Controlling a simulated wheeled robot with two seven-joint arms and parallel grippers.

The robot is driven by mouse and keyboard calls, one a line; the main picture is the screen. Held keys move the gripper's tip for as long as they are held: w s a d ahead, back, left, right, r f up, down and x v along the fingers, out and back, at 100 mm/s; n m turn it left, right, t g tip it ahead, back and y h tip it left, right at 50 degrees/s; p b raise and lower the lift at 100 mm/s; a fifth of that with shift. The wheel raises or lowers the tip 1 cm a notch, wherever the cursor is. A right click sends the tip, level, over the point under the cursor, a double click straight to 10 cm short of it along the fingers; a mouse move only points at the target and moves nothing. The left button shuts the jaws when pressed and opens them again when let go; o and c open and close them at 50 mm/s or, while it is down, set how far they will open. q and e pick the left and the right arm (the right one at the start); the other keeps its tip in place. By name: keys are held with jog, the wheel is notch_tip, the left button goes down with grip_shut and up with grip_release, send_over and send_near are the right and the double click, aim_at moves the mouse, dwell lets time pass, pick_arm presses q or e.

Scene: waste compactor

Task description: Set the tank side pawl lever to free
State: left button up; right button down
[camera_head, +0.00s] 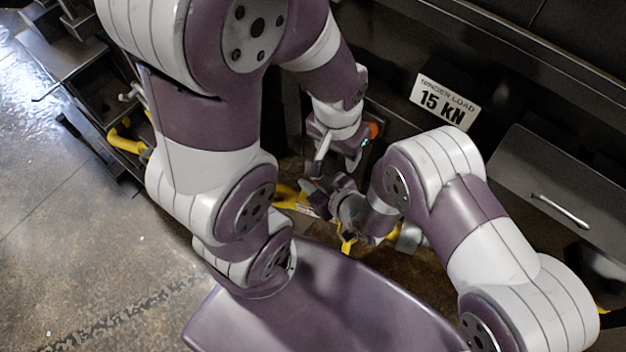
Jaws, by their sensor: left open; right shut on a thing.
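My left gripper (338,160) is the higher one. It points down beside the dark machine, with its two fingers apart and nothing visible between them. My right gripper (318,192) is just below it and points left. Its jaws are shut on a yellow lever-like part (289,196), though the contact is small and partly hidden by the fingers. I cannot tell whether this is the tank side pawl lever, and its free or engaged position cannot be read. Another yellow piece (347,244) shows below the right gripper.
An orange knob (375,130) sits close to the right of my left gripper. A "15 kN" label (445,101) is on the dark machine. A grey panel with a handle (561,210) is at right. Yellow parts (127,142) stand at left. The floor at lower left is clear.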

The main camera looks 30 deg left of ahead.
jog(key=c, duration=1.1)
grip_release()
jog(key=p+v, duration=0.1)
jog(key=v, duration=1.1)
jog(key=shift+d+r, duration=0.15)
jog(key=shift+d, duration=0.15)
